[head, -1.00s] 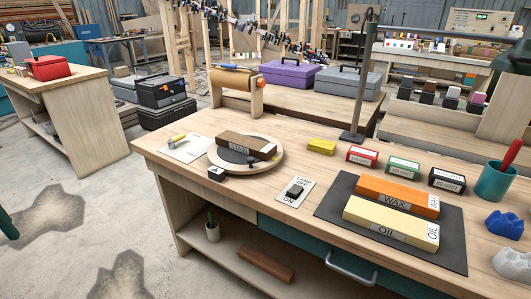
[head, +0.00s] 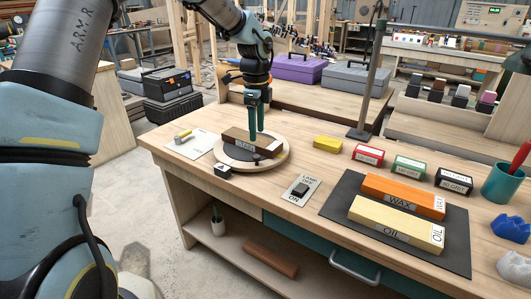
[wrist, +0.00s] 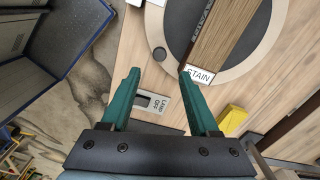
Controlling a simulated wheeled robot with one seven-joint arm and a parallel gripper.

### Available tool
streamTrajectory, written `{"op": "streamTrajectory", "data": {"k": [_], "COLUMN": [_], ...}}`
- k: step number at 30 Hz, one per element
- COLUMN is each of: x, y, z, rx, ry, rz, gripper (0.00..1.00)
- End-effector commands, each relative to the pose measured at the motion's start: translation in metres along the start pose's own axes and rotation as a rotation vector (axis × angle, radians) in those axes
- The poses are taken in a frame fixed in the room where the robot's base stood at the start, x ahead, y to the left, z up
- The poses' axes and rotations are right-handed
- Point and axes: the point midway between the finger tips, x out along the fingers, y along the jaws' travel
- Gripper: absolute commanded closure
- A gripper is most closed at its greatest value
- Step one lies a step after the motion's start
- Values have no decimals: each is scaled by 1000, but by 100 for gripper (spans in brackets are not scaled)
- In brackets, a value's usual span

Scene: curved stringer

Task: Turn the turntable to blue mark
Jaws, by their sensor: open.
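The turntable (head: 277,160) is a round pale wooden disc with a dark centre, on the left part of the bench. A brown block labelled STAIN (head: 240,139) lies across it. The turntable (wrist: 265,65) and the STAIN block (wrist: 225,35) show there beyond the right finger. I cannot make out a blue mark.
A dark mat (head: 340,205) bears the WAX and OIL blocks. A white card (head: 197,150) lies left.

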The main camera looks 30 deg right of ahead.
Motion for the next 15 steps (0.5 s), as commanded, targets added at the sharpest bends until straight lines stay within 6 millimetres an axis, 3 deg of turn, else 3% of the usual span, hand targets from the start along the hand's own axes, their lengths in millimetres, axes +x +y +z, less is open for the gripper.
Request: {"op": "streamTrajectory", "data": {"k": [9, 15], "x": [59, 82], "y": [2, 1], "z": [0, 0], "rx": [-2, -3], "ry": [1, 1], "rz": [5, 2], "gripper": [39, 39]}}
